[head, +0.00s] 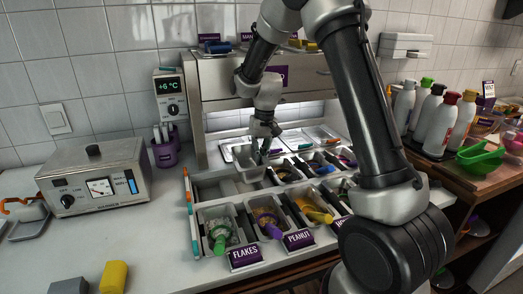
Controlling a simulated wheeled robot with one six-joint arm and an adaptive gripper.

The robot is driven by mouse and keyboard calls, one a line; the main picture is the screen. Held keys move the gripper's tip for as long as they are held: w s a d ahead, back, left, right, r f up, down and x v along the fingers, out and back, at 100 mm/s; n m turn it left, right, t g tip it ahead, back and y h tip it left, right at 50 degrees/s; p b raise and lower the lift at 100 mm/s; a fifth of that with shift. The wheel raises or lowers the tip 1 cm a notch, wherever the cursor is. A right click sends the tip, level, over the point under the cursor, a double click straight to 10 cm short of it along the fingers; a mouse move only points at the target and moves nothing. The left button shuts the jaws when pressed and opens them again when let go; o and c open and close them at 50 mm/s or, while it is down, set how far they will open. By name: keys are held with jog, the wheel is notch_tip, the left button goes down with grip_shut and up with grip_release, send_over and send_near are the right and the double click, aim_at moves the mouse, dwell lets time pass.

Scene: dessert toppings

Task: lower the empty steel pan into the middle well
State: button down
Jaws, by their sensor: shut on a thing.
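The empty steel pan (247,172) is a small grey rectangular tub. It hangs from my gripper (262,152), which is shut on its rim at the right side. The pan is over the back row of the topping rail (199,208). An open, dark well (212,190) shows at the left of this row, below and left of the pan. The pan and gripper hide part of the row, so I cannot tell which well lies directly under the pan, or whether its bottom touches the rail.
Front pans of flakes (218,228) and peanut (268,218) hold coloured scoops. Filled pans (287,172) stand right of the held pan. Steel trays (322,133) lie behind under the hood (222,84). A control box (95,178) stands left; bottles (432,112) stand right.

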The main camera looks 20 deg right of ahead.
jog(key=shift+f, duration=2.1)
jog(key=shift+f, duration=0.45)
jog(key=shift+f, duration=0.35)
jog(key=shift+f, duration=1.3)
jog(key=c, duration=1.1)
grip_release()
jog(key=shift+o, duration=0.2)
jog(key=shift+w+r, duration=0.1)
jog(key=shift+r, duration=0.05)
